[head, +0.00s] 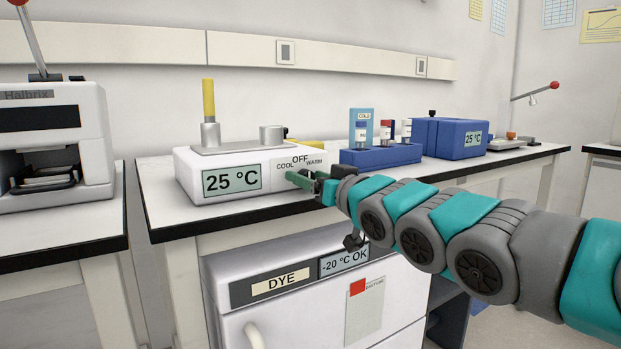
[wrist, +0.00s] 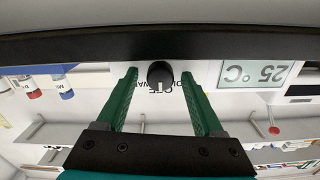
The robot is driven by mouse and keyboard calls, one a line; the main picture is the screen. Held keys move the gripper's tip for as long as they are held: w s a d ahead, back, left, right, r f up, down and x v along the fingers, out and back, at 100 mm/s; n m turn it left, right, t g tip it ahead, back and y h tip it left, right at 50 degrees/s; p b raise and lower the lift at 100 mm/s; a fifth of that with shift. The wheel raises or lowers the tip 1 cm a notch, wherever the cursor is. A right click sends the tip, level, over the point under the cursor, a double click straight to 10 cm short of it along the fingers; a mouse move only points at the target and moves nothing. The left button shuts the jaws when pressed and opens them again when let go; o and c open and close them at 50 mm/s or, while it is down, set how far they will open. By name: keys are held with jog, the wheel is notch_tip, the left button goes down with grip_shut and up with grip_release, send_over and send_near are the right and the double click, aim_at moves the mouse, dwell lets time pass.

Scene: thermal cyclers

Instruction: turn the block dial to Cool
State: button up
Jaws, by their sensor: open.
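The block dial (wrist: 160,74) is a small black knob with a white mark, seen in the wrist view, which is upside down. Its mark points toward the OFF label. It sits on the front of the white heating block unit (head: 225,190), whose display (head: 232,180) reads 25 °C. In the head view the labels COOL, OFF and WARM show above the dial's place, but my gripper (head: 302,181) hides the dial there. In the wrist view my gripper (wrist: 159,76) is open, with one green finger on each side of the dial and gaps visible between.
A blue rack with vials (head: 382,157) and a blue 25 °C box (head: 450,138) stand to the right on the bench. A yellow-handled post (head: 209,100) rises from the unit. A DYE fridge (head: 320,270) is below; a Halbrix machine (head: 50,140) stands left.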

jog(key=shift+c, duration=0.2)
grip_shut()
jog(key=shift+r+n, duration=0.1)
jog(key=shift+n, duration=0.2)
jog(key=n+p, duration=0.2)
jog(key=n, duration=0.1)
jog(key=shift+n+p, duration=0.3)
jog(key=shift+p, duration=0.05)
jog(key=shift+a+n+p, duration=0.1)
jog(key=shift+n+p, duration=0.75)
jog(key=shift+n, duration=1.45)
jog(key=shift+f, duration=0.2)
jog(key=shift+o, duration=0.2)
grip_release()
